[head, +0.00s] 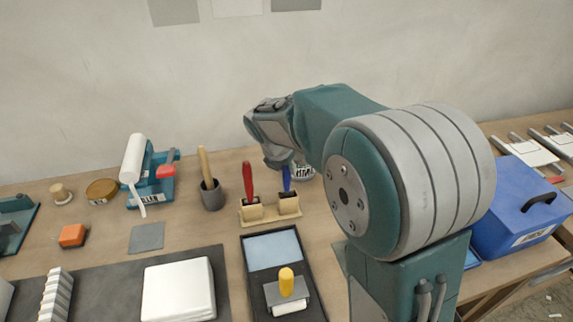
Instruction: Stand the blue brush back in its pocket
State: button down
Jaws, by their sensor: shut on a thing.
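The blue brush (287,179) is upright at the right-hand pocket of a small wooden holder (252,214). My gripper (283,163) is shut on the top of its handle. The brush's dark lower part is at the pocket; I cannot tell whether it is inside or just above or behind it. A red brush (248,179) stands in the left-hand pocket. My arm covers the area right of the holder, and the fingertips are only partly visible.
A dark tray (245,292) with a yellow-handled tool lies in front of the holder. A grey cup (212,196) with a wooden handle stands left. A blue toolbox (520,215) stands right.

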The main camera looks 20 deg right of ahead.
jog(key=shift+f, duration=0.85)
jog(key=shift+c, duration=2.2)
grip_release()
jog(key=o, duration=0.4)
jog(key=shift+o, duration=0.2)
jog(key=shift+r, duration=4.05)
